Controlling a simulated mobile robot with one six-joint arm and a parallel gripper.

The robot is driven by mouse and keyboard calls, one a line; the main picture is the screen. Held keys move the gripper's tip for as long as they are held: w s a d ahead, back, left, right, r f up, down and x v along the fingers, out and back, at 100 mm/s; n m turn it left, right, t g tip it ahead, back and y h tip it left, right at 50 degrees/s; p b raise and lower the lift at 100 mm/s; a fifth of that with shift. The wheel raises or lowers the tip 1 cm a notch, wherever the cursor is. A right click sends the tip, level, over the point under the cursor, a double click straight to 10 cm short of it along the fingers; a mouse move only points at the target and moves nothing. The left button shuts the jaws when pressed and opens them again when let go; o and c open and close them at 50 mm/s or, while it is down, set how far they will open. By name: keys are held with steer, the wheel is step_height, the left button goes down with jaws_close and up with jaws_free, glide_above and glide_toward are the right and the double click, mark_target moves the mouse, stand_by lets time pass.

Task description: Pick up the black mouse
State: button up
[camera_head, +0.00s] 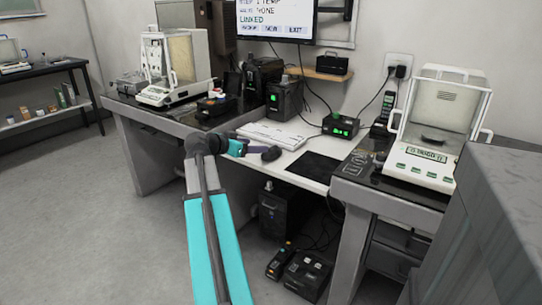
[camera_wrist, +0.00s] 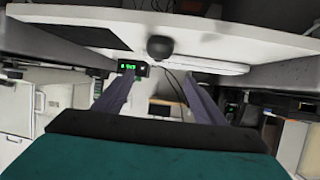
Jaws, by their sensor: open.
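The black mouse (camera_head: 271,153) is a small dark rounded shape on the white desk in the head view, just past the end of my gripper (camera_head: 254,149). In the wrist view, the mouse (camera_wrist: 160,48) lies on the white desk surface, beyond and roughly centred between my fingertips. My gripper (camera_wrist: 156,77) is open, with its two fingers apart and nothing between them. Contact between the fingers and the mouse cannot be told.
A black mat (camera_head: 316,169) lies right of the mouse. A white flat stack (camera_head: 272,135) lies behind it. A black box with green digits (camera_head: 341,126) stands at the back. Balances stand on the left (camera_head: 168,97) and right (camera_head: 421,168) tables.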

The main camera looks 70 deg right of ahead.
mark_target(273, 147)
steer(key=b+x, duration=0.1)
steer(key=x, duration=0.7)
steer(key=shift+s+d+f, duration=0.1)
steer(key=shift+d+f, duration=0.05)
steer(key=shift+d, duration=0.05)
steer(key=shift+s+b+x, duration=0.2)
steer(key=shift+b+x, duration=0.4)
steer(key=shift+x, duration=2.05)
steer(key=shift+a+f, duration=0.1)
steer(key=shift+a, duration=0.05)
steer(key=shift+c, duration=0.5)
steer(key=c, duration=1)
